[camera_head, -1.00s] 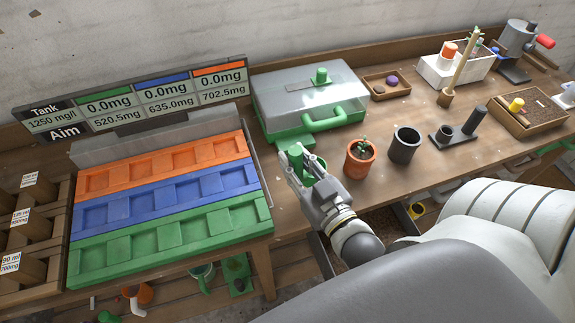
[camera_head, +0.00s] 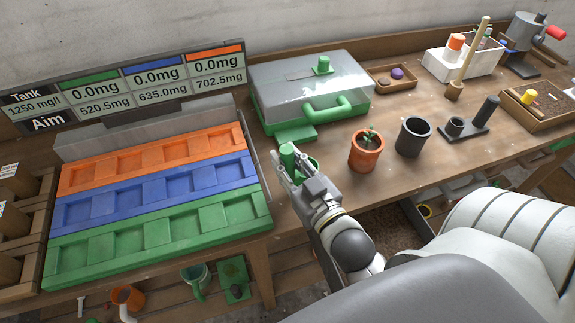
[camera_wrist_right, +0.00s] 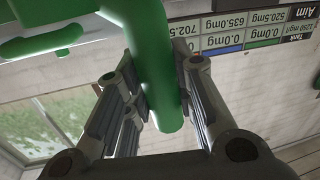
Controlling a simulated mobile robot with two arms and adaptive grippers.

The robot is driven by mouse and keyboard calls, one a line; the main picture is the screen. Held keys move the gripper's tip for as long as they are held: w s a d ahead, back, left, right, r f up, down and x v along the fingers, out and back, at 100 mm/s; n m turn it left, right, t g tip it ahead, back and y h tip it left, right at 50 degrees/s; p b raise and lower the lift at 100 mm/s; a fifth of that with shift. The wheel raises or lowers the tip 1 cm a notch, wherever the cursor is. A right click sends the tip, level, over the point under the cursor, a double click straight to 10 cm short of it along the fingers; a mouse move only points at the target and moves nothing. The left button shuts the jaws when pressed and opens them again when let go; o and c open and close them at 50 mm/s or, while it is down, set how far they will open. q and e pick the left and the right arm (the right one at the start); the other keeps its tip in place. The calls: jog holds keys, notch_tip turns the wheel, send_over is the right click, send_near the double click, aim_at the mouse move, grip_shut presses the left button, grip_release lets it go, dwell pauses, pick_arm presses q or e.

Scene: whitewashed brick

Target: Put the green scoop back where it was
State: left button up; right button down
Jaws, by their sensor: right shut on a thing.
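My right gripper (camera_head: 291,167) is shut on the green scoop (camera_head: 288,154) at the bench's front, between the colored trays and the orange plant pot. In the right wrist view, a thick green handle (camera_wrist_right: 158,65) stands between the fingers of the right gripper (camera_wrist_right: 160,105). The scoop's cup is largely hidden by the gripper in the head view. I cannot tell whether the scoop touches the bench. My left gripper is not in view.
A clear-lidded box with a green handle (camera_head: 322,110) stands behind the gripper. The orange plant pot (camera_head: 366,155) and a black cup (camera_head: 412,138) stand to its right. Orange, blue and green (camera_head: 150,235) slotted trays lie left. A green mug-like vessel (camera_head: 196,278) is below the bench.

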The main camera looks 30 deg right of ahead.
jog(key=shift+r, duration=0.1)
jog(key=c, duration=1.2)
grip_release()
jog(key=shift+s, duration=0.25)
jog(key=s+b, duration=0.1)
jog(key=s, duration=1)
jog(key=shift+s+a+b, duration=0.25)
jog(key=shift+b, duration=0.1)
